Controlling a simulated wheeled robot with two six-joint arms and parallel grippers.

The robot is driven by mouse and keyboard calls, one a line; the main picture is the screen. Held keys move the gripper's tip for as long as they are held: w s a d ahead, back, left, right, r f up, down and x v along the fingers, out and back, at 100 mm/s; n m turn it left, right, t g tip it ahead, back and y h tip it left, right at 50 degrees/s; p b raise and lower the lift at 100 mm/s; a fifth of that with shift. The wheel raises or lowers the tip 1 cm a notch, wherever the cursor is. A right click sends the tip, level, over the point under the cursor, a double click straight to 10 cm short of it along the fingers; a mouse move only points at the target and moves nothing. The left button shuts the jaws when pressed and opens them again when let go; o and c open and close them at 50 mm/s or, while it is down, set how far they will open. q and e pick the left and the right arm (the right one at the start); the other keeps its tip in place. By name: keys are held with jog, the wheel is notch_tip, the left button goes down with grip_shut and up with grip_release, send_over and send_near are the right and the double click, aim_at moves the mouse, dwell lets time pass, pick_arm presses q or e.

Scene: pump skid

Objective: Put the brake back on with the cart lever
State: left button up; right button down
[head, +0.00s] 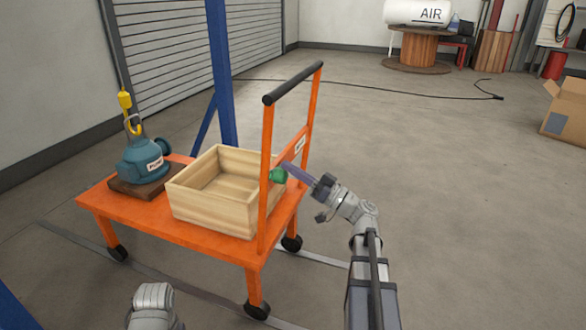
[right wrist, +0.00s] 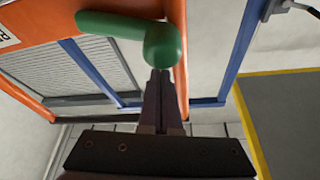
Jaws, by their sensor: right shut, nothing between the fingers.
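The orange cart (head: 150,222) stands on the floor, with an upright push frame and black handle bar (head: 293,82). The green lever (head: 278,175) is at the frame, beside the wooden crate. In the right wrist view the green lever (right wrist: 115,24) runs to the left from a rounded green end (right wrist: 163,46). My right gripper (head: 285,168) is shut and empty, its fingertips at the green lever. In the right wrist view the shut fingertips (right wrist: 160,72) are just below the rounded end; I cannot tell whether they touch. My left gripper is out of view.
An open wooden crate (head: 200,208) and a teal pump (head: 142,160) on a brown block sit on the cart. A yellow hook (head: 125,100) hangs at the pump. A blue post (head: 220,70) stands behind. A cardboard box (head: 567,112) is at right; the floor between is clear.

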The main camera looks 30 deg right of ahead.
jog(key=shift+s+a+f, duration=0.15)
jog(key=shift+a+f, duration=0.05)
jog(key=shift+f, duration=0.1)
dwell(0.4)
notch_tip(320, 180, up, 4)
jog(key=r+p, duration=0.1)
jog(key=p, duration=0.3)
jog(key=w+f+b+v, duration=0.1)
jog(key=b+v, duration=0.3)
jog(key=v, duration=0.6)
jog(key=shift+s+d, duration=0.25)
jog(key=shift+d, duration=0.3)
jog(key=shift+f, duration=0.1)
